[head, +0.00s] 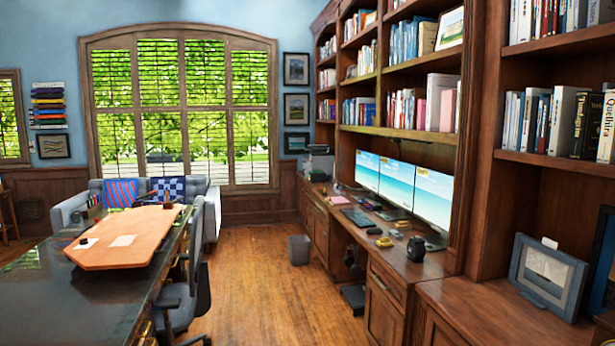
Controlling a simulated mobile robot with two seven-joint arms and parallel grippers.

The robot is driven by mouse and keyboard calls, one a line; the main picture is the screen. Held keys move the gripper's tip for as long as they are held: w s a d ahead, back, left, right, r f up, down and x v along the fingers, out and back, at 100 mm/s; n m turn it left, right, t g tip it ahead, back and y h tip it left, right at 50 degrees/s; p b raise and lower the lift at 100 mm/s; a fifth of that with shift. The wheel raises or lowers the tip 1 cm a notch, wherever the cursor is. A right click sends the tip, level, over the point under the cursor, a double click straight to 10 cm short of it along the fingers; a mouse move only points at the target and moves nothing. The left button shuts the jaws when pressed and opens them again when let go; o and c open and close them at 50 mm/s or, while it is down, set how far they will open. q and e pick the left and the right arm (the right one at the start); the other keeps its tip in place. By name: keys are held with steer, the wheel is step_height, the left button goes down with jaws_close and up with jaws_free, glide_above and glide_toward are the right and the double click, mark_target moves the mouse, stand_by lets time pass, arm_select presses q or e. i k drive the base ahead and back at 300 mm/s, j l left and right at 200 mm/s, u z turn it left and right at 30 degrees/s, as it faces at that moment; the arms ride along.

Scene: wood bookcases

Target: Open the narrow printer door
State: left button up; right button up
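A grey printer (318,163) stands at the far end of the long wooden counter, by the window wall. Below it the wooden cabinet front (313,222) is seen at a steep angle. Its panels look shut, but it is too small and far to tell which one is the narrow door or to see a handle. Neither of my grippers is in view.
The wood floor (258,270) forms an open aisle between the counter and the dark desk (95,300). An office chair (185,290) stands along its left side. A grey waste bin (299,249) stands near the far cabinet. A sofa (72,208) is by the window.

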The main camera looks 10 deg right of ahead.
mark_target(308, 168)
steer(key=i+l+z, duration=0.2)
steer(key=i, duration=0.4)
steer(key=i+z, duration=0.15)
steer(key=i, duration=1.25)
steer(key=i+u, duration=0.15)
steer(key=i, duration=1.25)
steer(key=i+l+u, duration=0.1)
steer(key=i, duration=1.3)
steer(key=i+u, duration=0.1)
steer(key=i, duration=0.85)
steer(key=i+u, duration=0.1)
steer(key=i, duration=0.85)
steer(key=i+l+u, duration=0.1)
steer(key=i, duration=0.85)
steer(key=i+u, duration=0.15)
steer(key=i, duration=1.25)
steer(key=i+z, duration=0.35)
steer(key=i, duration=0.25)
steer(key=i+j+z, duration=0.3)
steer(key=i, duration=0.3)
steer(key=i+l, duration=0.05)
steer(key=l, duration=0.05)
